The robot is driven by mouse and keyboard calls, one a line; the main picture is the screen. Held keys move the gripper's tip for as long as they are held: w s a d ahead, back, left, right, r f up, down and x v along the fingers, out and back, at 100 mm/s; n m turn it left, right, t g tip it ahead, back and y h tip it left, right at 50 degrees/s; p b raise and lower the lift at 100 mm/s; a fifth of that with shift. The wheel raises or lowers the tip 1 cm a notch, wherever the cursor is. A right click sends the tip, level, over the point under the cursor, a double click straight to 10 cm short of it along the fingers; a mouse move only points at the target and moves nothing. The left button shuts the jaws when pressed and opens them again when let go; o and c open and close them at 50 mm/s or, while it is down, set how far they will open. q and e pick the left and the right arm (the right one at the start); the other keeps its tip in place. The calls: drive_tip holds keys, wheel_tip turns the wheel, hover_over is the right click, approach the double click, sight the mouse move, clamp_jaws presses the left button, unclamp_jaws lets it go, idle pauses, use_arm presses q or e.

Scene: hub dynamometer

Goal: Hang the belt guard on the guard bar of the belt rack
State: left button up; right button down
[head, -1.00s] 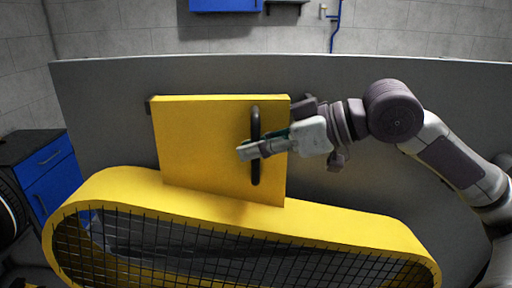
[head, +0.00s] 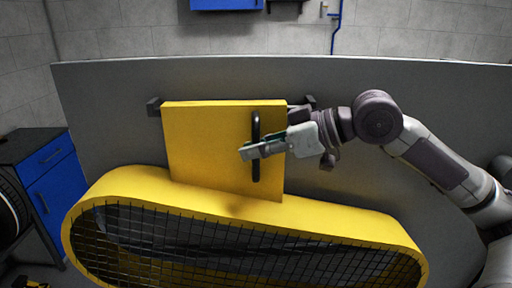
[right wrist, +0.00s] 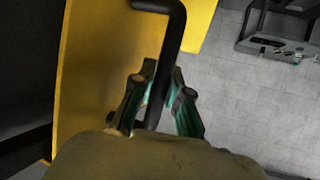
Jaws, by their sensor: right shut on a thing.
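The yellow belt guard (head: 209,150) is a flat upright plate with a black handle (head: 256,160), joined to a long rounded cover with black mesh (head: 250,245) below it. My right gripper (head: 254,150) is shut on the handle, coming from the right. The right wrist view shows its green-lined fingers (right wrist: 158,100) around the black handle (right wrist: 165,60). The dark guard bar (head: 153,107) sticks out left and right behind the plate's upper part; its middle is hidden. I cannot tell whether the guard touches or hooks over it. My left gripper is not in view.
A grey panel (head: 420,85) stands behind the guard. A blue-fronted cabinet (head: 57,190) and a dark wheel (head: 10,210) are at the left. The right wrist view shows light floor tiles (right wrist: 255,105) and grey equipment (right wrist: 275,30).

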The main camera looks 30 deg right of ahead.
drive_tip(key=shift+r, duration=0.15)
drive_tip(key=c, duration=1.1)
unclamp_jaws()
drive_tip(key=shift+s, duration=0.1)
drive_tip(key=shift+f, duration=0.25)
drive_tip(key=v, duration=1.2)
drive_tip(key=shift+r, duration=0.15)
